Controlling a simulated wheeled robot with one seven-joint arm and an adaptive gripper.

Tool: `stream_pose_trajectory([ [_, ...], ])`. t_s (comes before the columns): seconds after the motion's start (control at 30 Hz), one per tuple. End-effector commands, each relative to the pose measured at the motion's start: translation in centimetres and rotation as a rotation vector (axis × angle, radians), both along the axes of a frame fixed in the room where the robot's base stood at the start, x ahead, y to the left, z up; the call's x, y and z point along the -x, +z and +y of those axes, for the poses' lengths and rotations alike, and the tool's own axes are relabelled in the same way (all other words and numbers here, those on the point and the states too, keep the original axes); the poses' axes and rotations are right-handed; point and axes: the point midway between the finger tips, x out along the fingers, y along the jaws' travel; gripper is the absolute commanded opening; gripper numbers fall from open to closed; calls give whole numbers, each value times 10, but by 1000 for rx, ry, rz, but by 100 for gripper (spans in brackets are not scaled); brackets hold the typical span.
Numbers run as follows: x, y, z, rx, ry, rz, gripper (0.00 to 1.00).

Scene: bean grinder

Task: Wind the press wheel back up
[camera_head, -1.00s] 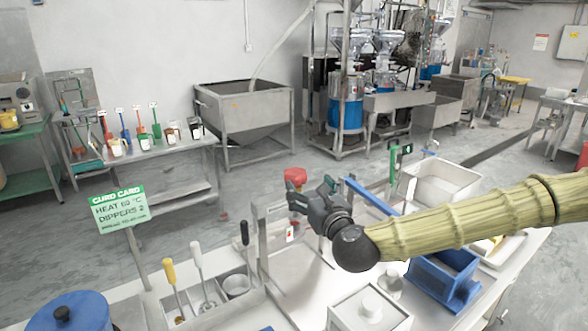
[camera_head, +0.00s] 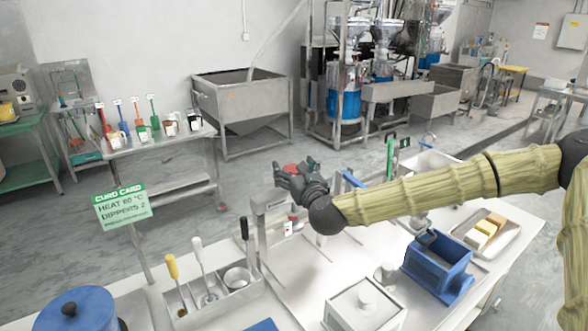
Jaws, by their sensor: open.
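The red press wheel (camera_head: 290,168) shows only in part at the top of the grey metal press frame (camera_head: 266,220). My gripper (camera_head: 280,176) is dark grey and open, right at the wheel and in front of it. It hides most of the wheel, and I cannot tell whether the fingers touch it. My arm reaches in from the right above the worktable.
A blue box mould (camera_head: 438,270), a white lidded box (camera_head: 362,308) and a tray (camera_head: 500,232) of blocks stand on the table. A tool holder (camera_head: 215,302) with ladles, a blue pot (camera_head: 72,310) and a green-topped curd card (camera_head: 122,206) are at left.

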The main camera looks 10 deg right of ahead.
Motion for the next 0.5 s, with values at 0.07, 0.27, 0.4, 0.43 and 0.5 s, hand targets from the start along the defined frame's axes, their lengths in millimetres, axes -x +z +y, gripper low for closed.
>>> stream_pose_trajectory([
  [0.07,0,0,0,0,0,0,78],
  [0.27,0,0,0,0,0,0,47],
  [0.4,0,0,0,0,0,0,32],
  [0.43,0,0,0,0,0,0,32],
  [0.5,0,0,0,0,1,-1,32],
])
